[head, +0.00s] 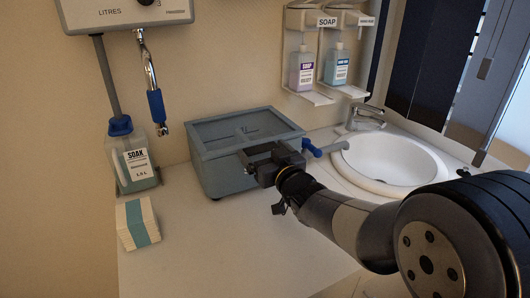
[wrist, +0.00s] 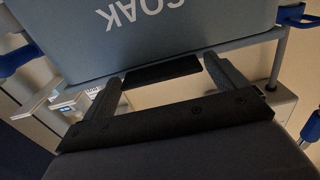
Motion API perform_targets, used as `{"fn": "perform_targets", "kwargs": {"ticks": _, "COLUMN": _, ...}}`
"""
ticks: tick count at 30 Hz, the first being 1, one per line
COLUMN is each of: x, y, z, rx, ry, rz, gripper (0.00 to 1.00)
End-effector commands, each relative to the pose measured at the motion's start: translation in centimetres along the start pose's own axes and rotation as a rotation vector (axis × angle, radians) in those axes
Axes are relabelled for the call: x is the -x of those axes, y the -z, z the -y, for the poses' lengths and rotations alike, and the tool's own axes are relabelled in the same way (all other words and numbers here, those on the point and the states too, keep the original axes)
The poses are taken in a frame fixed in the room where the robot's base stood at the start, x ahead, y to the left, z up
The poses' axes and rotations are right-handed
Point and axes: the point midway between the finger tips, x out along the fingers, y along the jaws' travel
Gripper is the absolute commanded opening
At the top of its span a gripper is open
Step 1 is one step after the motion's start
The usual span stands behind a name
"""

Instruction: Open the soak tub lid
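The soak tub (head: 217,178) is a blue-grey box on the counter, with its lid (head: 236,130) lying flat and shut on top. A black handle strip (wrist: 160,71) shows at the lid's near edge. My gripper (head: 250,161) is at the tub's front right edge. In the wrist view my gripper (wrist: 162,72) has its fingers spread apart, one toward each end of the strip. I cannot tell whether they touch it.
A soak bottle (head: 136,165) and a stack of packets (head: 137,223) stand left of the tub. A sink (head: 390,160) with a tap (head: 366,115) lies to the right. A blue-handled tap pipe (head: 325,150) juts from the tub's right side. The front counter (head: 220,250) is clear.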

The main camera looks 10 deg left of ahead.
Motion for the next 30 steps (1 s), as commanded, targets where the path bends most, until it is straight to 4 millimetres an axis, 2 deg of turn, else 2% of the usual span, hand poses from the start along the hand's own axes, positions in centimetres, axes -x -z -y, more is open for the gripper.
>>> {"fn": "perform_targets", "kwargs": {"ticks": 2, "x": 0.0, "y": 0.0, "z": 0.0, "rx": 0.0, "ry": 0.0, "rz": 0.0, "gripper": 0.85}}
{"fn": "perform_targets", "kwargs": {"ticks": 18, "x": 0.0, "y": 0.0, "z": 0.0, "rx": 0.0, "ry": 0.0, "rz": 0.0, "gripper": 0.41}}
{"fn": "perform_targets", "kwargs": {"ticks": 30, "x": -0.1, "y": 1.2, "z": 0.0, "rx": 0.001, "ry": 0.002, "rz": 0.03, "gripper": 0.41}}
